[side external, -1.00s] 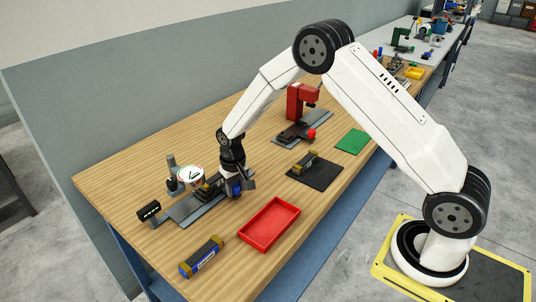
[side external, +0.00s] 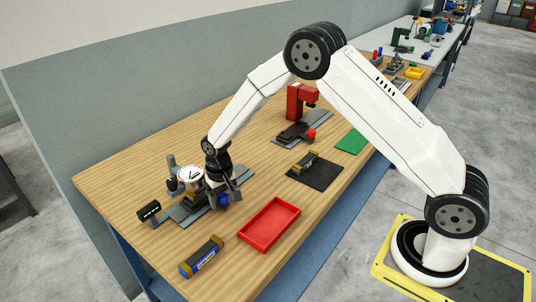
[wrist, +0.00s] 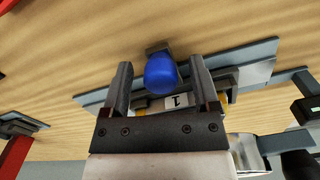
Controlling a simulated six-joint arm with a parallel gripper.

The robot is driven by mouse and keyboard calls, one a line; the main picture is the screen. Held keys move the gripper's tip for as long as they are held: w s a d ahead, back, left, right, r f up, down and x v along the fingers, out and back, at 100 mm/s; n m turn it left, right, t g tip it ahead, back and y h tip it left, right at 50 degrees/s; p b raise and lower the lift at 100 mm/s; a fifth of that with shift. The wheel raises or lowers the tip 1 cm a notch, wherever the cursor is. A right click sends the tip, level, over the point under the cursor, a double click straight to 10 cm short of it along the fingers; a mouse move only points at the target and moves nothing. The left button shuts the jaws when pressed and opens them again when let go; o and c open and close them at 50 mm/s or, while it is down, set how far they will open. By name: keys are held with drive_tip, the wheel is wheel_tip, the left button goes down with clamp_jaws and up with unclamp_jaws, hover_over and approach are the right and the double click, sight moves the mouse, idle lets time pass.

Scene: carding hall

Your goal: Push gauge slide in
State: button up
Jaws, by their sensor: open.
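The gauge slide has a blue knob (side external: 223,200) and sits on a grey rail (side external: 184,215) under the dial gauge (side external: 189,174). My gripper (side external: 222,197) is low over the rail, right of the gauge. In the wrist view the knob (wrist: 161,74) shows between the two open fingers of my gripper (wrist: 160,68). I cannot tell whether a finger touches it. A block with yellow ends and a "1" label (wrist: 178,101) shows partly behind the gripper body. The rail also shows in the wrist view (wrist: 258,73). The gripper hides much of the slide.
A black display (side external: 148,210) stands left of the rail. A red tray (side external: 269,225) and a blue-and-yellow block (side external: 201,257) lie in front. A black mat (side external: 315,174) holds another block. A red press (side external: 299,101) stands behind. Bare wood lies between rail and tray.

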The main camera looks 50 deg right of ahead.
drive_tip(key=shift+r, duration=0.15)
drive_tip(key=shift+r, duration=3.8)
drive_tip(key=n, duration=0.4)
drive_tip(key=n+h, duration=0.1)
drive_tip(key=shift+s+a+f+n, duration=0.25)
drive_tip(key=shift+a+n, duration=0.15)
drive_tip(key=n+h, duration=0.1)
drive_tip(key=n, duration=0.5)
drive_tip(key=a+n+h, duration=0.1)
drive_tip(key=n, duration=0.5)
drive_tip(key=a+n+t+h, duration=0.1)
drive_tip(key=n, duration=0.5)
drive_tip(key=shift+a, duration=0.1)
drive_tip(key=shift+f, duration=0.1)
